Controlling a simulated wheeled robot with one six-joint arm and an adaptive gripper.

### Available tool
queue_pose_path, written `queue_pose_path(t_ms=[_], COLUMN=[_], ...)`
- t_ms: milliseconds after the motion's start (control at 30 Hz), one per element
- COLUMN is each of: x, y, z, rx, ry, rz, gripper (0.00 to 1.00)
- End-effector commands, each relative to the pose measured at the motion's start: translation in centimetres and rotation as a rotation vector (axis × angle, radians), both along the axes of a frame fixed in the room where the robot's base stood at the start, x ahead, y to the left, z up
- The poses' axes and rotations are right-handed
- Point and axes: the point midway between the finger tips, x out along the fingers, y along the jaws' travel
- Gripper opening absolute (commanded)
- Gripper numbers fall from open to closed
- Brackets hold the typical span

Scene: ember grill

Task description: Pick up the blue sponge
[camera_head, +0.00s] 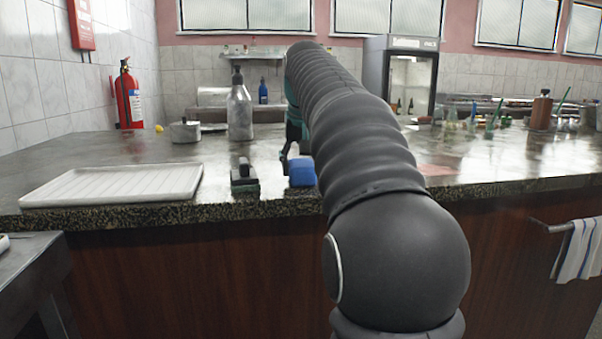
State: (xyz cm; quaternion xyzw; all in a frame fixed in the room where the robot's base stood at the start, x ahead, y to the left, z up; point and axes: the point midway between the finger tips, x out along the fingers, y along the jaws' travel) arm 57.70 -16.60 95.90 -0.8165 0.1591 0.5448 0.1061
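The blue sponge (301,176) lies on the dark stone counter near its front edge, and my arm covers part of its right side. My gripper (291,155), dark with teal parts, points down at the sponge's upper left, partly hidden behind my arm. I cannot tell whether it touches the sponge or whether its fingers are open or shut.
A dark green scrubbing brush (244,178) lies just left of the sponge, with a white ribbed tray (115,186) farther left. A grey pump bottle (239,108) and a metal pot (185,131) stand behind.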

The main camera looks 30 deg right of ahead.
Motion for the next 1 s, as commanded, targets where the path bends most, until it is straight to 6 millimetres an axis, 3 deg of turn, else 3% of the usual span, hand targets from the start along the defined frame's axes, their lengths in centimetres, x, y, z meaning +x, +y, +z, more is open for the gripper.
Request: queue_pose_path(t_ms=[467,1000], x=[0.1,0.1], y=[0.0,0.0], z=[0.5,7.5], rx=[0.0,-0.001], ry=[0.001,-0.002], rz=[0.0,0.0], gripper=[0.33,0.33])
